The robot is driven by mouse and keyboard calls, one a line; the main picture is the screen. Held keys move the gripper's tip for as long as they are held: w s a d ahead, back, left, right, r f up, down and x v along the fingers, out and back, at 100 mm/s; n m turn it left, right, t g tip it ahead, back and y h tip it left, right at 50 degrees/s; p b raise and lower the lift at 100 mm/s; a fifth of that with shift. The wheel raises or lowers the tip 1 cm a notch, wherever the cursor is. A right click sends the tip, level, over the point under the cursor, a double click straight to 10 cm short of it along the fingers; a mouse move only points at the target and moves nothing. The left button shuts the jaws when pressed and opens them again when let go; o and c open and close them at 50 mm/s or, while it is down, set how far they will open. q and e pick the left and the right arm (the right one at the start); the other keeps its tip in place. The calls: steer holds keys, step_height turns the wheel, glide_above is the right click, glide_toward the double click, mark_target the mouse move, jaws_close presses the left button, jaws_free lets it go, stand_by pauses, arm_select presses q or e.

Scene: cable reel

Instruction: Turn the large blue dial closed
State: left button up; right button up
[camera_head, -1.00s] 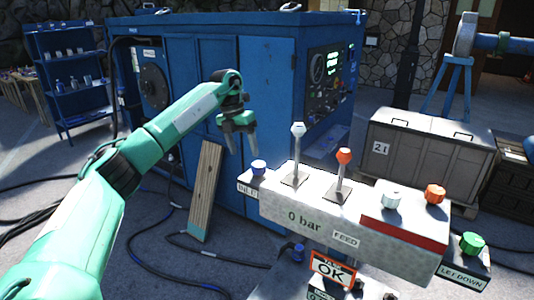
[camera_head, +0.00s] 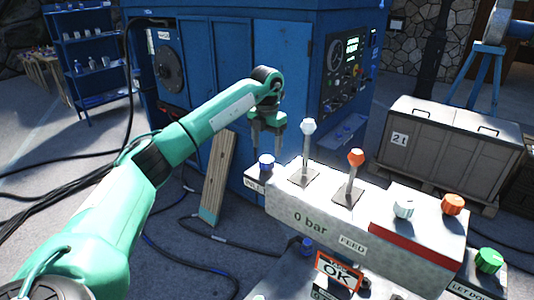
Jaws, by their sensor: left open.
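A smaller blue knob (camera_head: 307,246) sits lower, in front of the box. My right gripper is not in view.
A white-topped lever (camera_head: 308,127) and an orange-topped lever (camera_head: 355,158) rise from the box, close to the right of my gripper. White (camera_head: 404,208), orange (camera_head: 453,204) and green (camera_head: 489,260) knobs are further right. A large blue cabinet (camera_head: 245,60) stands behind.

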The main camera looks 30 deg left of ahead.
mark_target(267, 159)
arm_select(q)
step_height(267, 159, down, 4)
steer(key=shift+r+p, duration=0.15)
steer(key=shift+p, duration=0.45)
steer(key=shift+f, duration=0.6)
steer(key=shift+s, duration=0.1)
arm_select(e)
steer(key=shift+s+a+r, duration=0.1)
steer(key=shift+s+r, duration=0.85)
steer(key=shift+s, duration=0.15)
arm_select(q)
steer(key=shift+c, duration=1.2)
steer(key=c, duration=0.8)
steer(key=shift+o, duration=0.2)
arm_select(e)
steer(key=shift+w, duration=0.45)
